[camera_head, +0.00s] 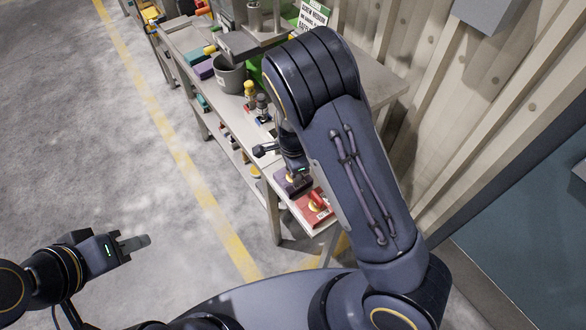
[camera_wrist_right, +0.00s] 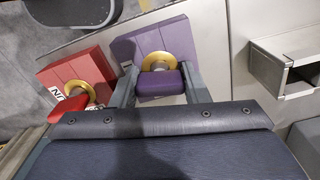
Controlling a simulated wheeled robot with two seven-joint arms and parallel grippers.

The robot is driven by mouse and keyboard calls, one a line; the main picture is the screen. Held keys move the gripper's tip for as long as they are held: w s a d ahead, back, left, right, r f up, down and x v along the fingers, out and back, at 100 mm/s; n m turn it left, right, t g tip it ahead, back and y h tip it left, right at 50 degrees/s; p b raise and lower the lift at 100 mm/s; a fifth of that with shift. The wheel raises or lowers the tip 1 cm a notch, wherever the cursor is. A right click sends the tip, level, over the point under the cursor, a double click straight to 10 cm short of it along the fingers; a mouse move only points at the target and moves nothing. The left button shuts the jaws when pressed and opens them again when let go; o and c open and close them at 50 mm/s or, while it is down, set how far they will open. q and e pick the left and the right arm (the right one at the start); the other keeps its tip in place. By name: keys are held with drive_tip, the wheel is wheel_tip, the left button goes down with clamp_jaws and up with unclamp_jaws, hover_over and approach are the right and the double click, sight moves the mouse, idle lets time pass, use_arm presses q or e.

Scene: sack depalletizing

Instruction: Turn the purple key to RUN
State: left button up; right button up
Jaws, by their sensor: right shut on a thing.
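The purple key (camera_wrist_right: 160,83) stands in front of a gold ring on a purple block (camera_wrist_right: 180,42), in the right wrist view. In the head view, the purple block (camera_head: 288,184) shows partly behind my right arm. My right gripper (camera_wrist_right: 161,90) is shut on the purple key, with one finger on each side of it. No RUN mark on the purple block is visible. My left gripper (camera_head: 135,242) is over open floor at the lower left, away from the bench; its finger gap cannot be made out.
A red block (camera_wrist_right: 78,70) with a red key (camera_wrist_right: 67,107) is left of the purple one. The bench (camera_head: 240,125) holds a grey bucket (camera_head: 229,75) and several small items farther back. A corrugated wall (camera_head: 440,130) is on the right. The floor at left is clear.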

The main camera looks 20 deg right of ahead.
drive_tip(key=shift+w, duration=0.1)
drive_tip(key=shift+n, duration=0.7)
drive_tip(key=o, duration=1.2)
drive_tip(key=shift+c, duration=0.2)
wheel_tip(320, 180, up, 8)
drive_tip(key=shift+f+b, duration=0.1)
drive_tip(key=shift+b, duration=0.5)
